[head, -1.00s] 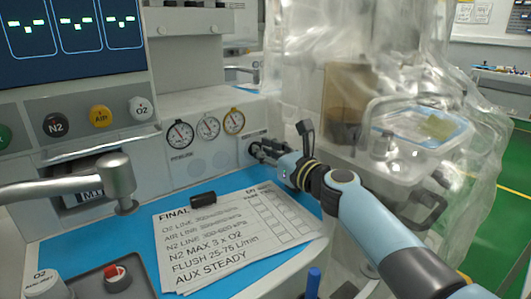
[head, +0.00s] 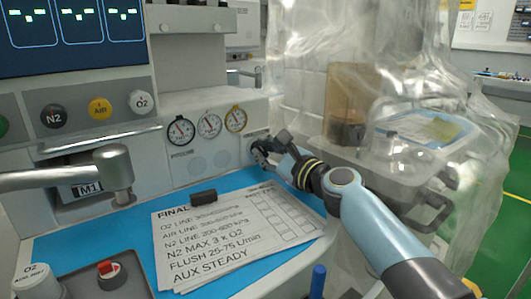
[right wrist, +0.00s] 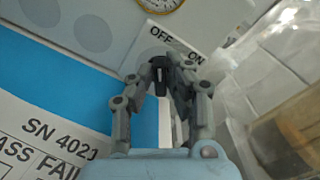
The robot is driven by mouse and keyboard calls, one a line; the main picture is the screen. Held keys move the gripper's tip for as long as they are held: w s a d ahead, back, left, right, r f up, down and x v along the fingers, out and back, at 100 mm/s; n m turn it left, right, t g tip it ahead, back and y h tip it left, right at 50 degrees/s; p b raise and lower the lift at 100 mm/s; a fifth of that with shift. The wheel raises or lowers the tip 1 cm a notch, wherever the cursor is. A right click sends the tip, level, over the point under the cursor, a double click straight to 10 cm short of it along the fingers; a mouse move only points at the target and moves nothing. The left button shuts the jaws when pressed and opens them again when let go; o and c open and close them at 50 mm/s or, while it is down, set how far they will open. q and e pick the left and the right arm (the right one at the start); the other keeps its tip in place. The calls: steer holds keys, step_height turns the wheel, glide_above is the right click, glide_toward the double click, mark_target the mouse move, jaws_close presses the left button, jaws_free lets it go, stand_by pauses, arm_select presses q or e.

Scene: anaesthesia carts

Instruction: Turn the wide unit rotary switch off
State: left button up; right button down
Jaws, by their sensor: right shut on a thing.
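The wide unit rotary switch (right wrist: 160,78) is a small black knob on the grey front panel. Its white label (right wrist: 172,42) reads OFF at the left and ON at the right. My right gripper (right wrist: 162,74) is shut on the knob, one finger on each side. In the head view this gripper (head: 262,153) is against the panel right of the three gauges and hides the knob. Which way the knob points is hard to tell. My left gripper is out of view.
Three round gauges (head: 209,125) sit left of the switch. Papers (head: 235,232) and a black block (head: 203,198) lie on the blue worktop (head: 75,242). A metal arm (head: 110,168) juts in at left. Clear plastic sheeting (head: 300,75) hangs close on the right.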

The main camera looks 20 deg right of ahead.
steer(key=shift+f, duration=0.1)
stand_by(0.3)
steer(key=c, duration=1.3)
jaws_free()
steer(key=shift+s, duration=0.1)
steer(key=v, duration=1.2)
